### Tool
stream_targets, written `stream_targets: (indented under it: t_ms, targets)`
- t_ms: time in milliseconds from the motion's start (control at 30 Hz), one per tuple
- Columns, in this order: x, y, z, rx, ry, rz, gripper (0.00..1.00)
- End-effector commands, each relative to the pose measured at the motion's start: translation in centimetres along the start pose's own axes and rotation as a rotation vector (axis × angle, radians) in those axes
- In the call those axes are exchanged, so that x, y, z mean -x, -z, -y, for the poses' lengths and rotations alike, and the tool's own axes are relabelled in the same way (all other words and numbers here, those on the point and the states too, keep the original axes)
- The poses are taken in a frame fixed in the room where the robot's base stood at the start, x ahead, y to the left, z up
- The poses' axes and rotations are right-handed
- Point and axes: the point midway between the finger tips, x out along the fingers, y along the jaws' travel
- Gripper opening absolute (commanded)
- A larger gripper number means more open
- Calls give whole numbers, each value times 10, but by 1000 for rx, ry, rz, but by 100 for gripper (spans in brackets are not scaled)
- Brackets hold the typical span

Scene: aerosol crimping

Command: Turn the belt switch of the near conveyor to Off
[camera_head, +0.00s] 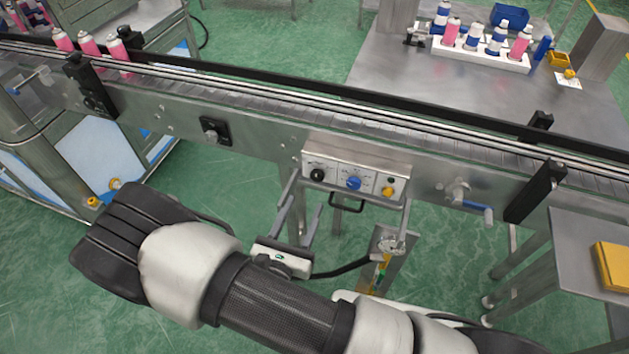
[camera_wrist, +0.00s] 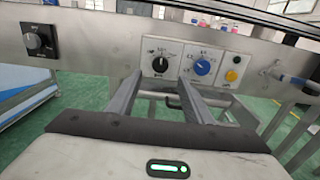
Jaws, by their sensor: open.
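The near conveyor (camera_head: 250,150) crosses the view, with a control box (camera_head: 333,164) on its front side. The box carries a black knob (camera_head: 317,174), a blue knob (camera_head: 353,183) and a yellow button (camera_head: 388,191). In the wrist view the black knob (camera_wrist: 160,64) lies ahead between my fingers, and the blue knob (camera_wrist: 202,67) is to its right. A separate black rotary switch (camera_head: 213,131) is on the conveyor side further left. The labels are too small to read, so I cannot tell which is the belt switch. My gripper (camera_head: 304,195) is open and empty, just short of the box.
A black handle (camera_head: 347,207) hangs under the box. A blue-handled valve (camera_head: 470,205) is to its right. Pink-and-white cans (camera_head: 118,49) stand on the belt at left; a white rack (camera_head: 480,55) of cans is on the far table. A side table (camera_head: 590,240) stands at right.

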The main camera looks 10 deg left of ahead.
Motion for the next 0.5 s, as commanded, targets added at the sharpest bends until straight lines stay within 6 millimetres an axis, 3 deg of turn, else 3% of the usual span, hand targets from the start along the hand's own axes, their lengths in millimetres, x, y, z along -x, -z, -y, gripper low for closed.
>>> stream_targets:
  t_ms: [200, 500]
  targets:
    - [-48, 0, 1, 0, 4, 1, 46]
    - [-86, 0, 1, -1, 2, 0, 46]
